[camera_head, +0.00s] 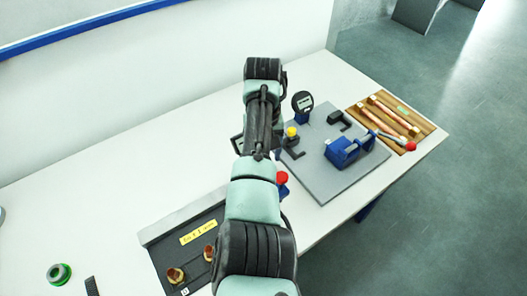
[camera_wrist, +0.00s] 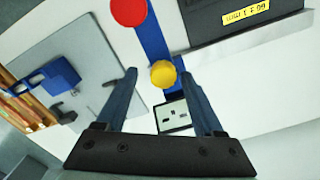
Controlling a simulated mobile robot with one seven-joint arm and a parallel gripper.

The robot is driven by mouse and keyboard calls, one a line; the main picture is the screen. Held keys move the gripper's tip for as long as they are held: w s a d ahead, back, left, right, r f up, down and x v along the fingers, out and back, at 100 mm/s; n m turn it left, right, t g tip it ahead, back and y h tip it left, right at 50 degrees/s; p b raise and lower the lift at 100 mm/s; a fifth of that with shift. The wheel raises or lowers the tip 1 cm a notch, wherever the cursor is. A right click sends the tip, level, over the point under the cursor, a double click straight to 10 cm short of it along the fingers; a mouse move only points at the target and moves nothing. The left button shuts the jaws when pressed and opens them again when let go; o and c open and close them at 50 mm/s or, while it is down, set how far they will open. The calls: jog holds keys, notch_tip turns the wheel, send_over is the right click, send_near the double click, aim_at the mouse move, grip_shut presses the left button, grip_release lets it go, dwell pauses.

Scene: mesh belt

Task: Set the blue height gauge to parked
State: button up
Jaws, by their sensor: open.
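My gripper (camera_wrist: 159,78) is open in the wrist view, with one finger on each side of a round yellow knob (camera_wrist: 163,74). Contact with the knob cannot be told. A blue bar (camera_wrist: 150,40) runs up from the knob past a red round knob (camera_wrist: 129,12); this appears to be the blue height gauge. A pale plate with dark marks (camera_wrist: 173,116) lies beyond the knob, between the fingers. In the head view the red knob (camera_head: 281,178) shows beside my arm. My arm hides most of the gauge and my gripper there.
A grey plate (camera_head: 322,183) bears a blue vise (camera_head: 350,149), a digital dial (camera_head: 302,101) and a dark clamp (camera_head: 339,119). A wooden tray (camera_head: 428,128) stands at right. A dark tray (camera_head: 165,256) lies front left. The left table (camera_head: 100,170) is mostly clear.

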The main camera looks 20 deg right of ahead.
notch_tip(320, 180, up, 13)
jog(key=shift+p, duration=0.45)
dwell(0.4)
